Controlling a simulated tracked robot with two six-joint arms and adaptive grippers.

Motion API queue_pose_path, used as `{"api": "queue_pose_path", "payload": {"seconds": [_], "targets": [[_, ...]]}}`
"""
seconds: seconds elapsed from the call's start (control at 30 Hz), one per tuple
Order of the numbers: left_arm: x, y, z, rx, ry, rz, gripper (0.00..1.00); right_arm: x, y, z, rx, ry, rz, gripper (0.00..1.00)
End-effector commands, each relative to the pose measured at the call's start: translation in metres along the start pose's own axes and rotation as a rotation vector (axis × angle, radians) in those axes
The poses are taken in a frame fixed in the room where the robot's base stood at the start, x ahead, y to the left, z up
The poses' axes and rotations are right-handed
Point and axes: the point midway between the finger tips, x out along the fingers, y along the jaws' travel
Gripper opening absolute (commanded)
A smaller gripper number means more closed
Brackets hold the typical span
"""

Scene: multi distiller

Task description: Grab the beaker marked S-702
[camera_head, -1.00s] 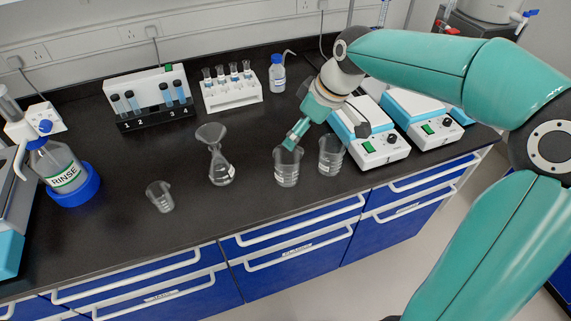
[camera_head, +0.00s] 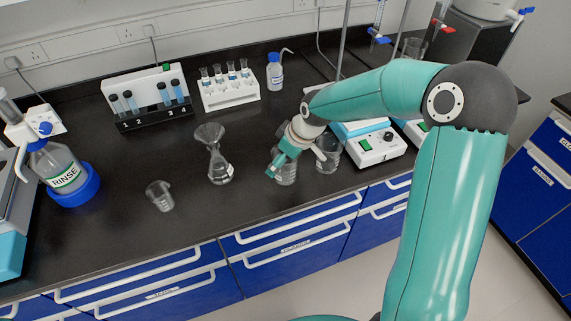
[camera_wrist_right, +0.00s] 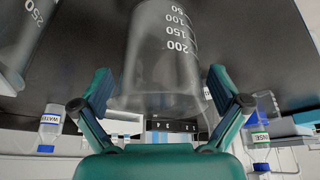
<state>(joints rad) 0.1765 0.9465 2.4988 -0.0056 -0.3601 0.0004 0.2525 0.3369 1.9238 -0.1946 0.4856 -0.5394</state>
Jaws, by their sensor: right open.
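A clear glass beaker (camera_head: 288,179) stands upright near the bench's front edge, partly hidden by my right gripper (camera_head: 277,168). In the wrist view this beaker (camera_wrist_right: 165,50) shows upside down with white volume marks and sits between the two spread fingers of my right gripper (camera_wrist_right: 161,88). The gripper is open, and I see no firm finger contact. A second similar beaker (camera_head: 328,158) stands just to its right; it also shows at the left of the wrist view (camera_wrist_right: 24,40). I cannot read S-702 on either beaker. My left gripper is out of view.
An Erlenmeyer flask with a funnel (camera_head: 218,165) stands close on the left. A small beaker (camera_head: 160,196) is farther left. Stirrer hotplates (camera_head: 378,150) stand to the right. Behind are a vial rack (camera_head: 230,97) and a wash bottle (camera_head: 275,75). Bench between flask and small beaker is clear.

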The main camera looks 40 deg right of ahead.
Motion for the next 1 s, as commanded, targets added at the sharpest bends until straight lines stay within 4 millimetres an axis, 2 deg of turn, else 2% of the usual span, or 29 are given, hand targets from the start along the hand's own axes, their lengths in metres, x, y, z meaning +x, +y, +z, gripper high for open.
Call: {"api": "queue_pose_path", "payload": {"seconds": [0.27,0.37,0.6,0.7,1.0], "targets": [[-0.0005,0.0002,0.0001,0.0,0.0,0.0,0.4,0.0055,0.0001,0.0002,0.001,0.001,0.0,0.99],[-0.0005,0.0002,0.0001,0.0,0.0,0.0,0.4,0.0054,0.0,0.0002,0.001,0.0,0.0,0.85],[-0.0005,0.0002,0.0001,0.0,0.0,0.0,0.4,0.0052,0.0,0.0002,0.0,0.0,0.0,0.45],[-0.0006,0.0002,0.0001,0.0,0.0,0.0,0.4,0.0049,0.0001,-0.0001,0.0,0.001,0.0,0.32],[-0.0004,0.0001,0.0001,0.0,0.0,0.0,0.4,0.003,0.0,-0.0012,0.0,0.001,0.001,0.32]]}}
